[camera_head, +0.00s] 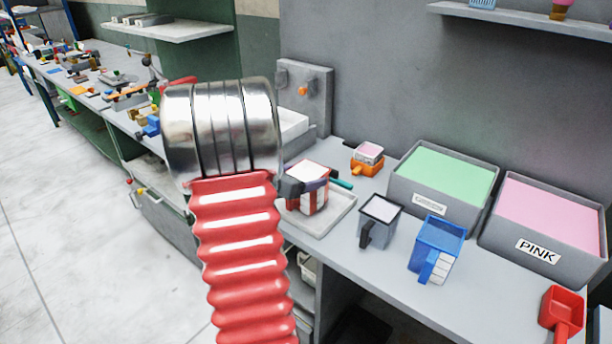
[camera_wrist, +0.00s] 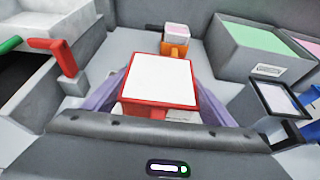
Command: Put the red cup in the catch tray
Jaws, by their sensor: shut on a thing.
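The red cup (camera_head: 312,199) has white stripes on its side and a flat white top. My gripper (camera_head: 305,186) is shut on it, with a finger on either side. In the wrist view the red cup (camera_wrist: 160,80) sits upright between the purple-grey fingers of my gripper (camera_wrist: 158,92). The catch tray (camera_head: 335,222) is a shallow light-grey tray on the bench. The cup appears over the tray in the head view. I cannot tell whether its base touches the tray, as its underside is hidden.
An orange cup (camera_head: 366,167) stands behind. Bins of green (camera_head: 440,198) and pink (camera_head: 537,241) material line the wall. A red scoop (camera_head: 561,312) lies at the lower right.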

